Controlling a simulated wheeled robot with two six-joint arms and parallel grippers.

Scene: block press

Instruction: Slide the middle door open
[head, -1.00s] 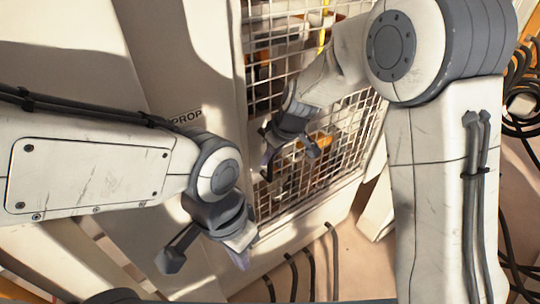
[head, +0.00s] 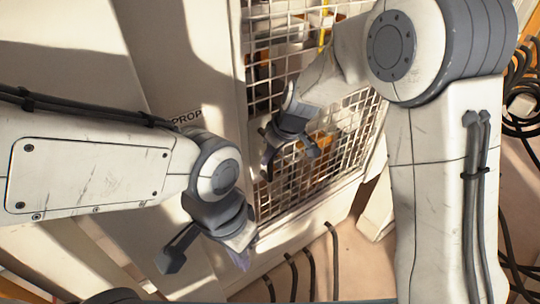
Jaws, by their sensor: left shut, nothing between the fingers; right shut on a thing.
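A white wire-mesh door (head: 340,165) stands on the front of a pale cabinet, in the middle of the head view. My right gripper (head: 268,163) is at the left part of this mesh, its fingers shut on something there. What it grips is hidden behind the fingers and seems to belong to the door. I cannot tell whether the upper and lower mesh are one door or two. My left gripper (head: 241,259) is shut and empty, below and left of my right gripper, in front of the cabinet's lower edge.
A pale panel with partly hidden lettering (head: 187,118) stands left of the mesh. Orange and yellow parts show behind the mesh. Several black cables (head: 292,275) hang at the cabinet's foot. More cables (head: 515,85) lie coiled at the right. Bare floor (head: 362,265) shows below the mesh.

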